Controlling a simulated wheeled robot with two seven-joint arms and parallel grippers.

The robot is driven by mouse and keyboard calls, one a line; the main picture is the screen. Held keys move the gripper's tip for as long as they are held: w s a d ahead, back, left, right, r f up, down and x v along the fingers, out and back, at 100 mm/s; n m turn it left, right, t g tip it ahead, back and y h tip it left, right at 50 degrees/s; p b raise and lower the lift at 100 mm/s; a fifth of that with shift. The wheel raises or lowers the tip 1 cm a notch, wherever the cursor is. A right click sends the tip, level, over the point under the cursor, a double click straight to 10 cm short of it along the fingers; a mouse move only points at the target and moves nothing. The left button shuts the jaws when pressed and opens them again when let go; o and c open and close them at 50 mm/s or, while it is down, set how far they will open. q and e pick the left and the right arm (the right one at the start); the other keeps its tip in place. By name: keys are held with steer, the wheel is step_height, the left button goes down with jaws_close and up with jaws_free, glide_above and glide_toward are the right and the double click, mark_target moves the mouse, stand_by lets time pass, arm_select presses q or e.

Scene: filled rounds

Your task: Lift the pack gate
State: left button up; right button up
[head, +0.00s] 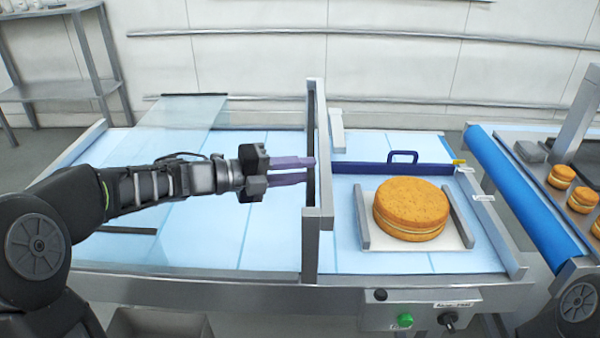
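A dark blue bar with a raised loop handle (402,157), which looks like the pack gate (365,169), lies across the light blue bed behind a round cake (411,207). The bar sits low, and a small yellow tag is at its right end. My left gripper (313,170) points right, its two purple fingers slightly apart with nothing seen between them. Its fingertips are at the grey upright frame, left of the blue bar and well short of the handle. Whether they touch the frame I cannot tell. My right gripper is out of view.
The grey frame (311,235) divides the bed. The cake rests on a pale plate (383,241) between grey rails. A clear panel (182,110) is at back left. A blue roller (525,190) and small cakes (562,174) are right. A control box (425,311) is in front.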

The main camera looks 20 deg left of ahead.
arm_select(q)
steer(key=shift+o, duration=1.4)
steer(key=shift+r, duration=0.15)
steer(key=shift+o, duration=0.5)
steer(key=shift+s+a, duration=0.1)
steer(key=b+v, duration=0.1)
steer(key=v, duration=0.6)
steer(key=shift+s+a, duration=0.25)
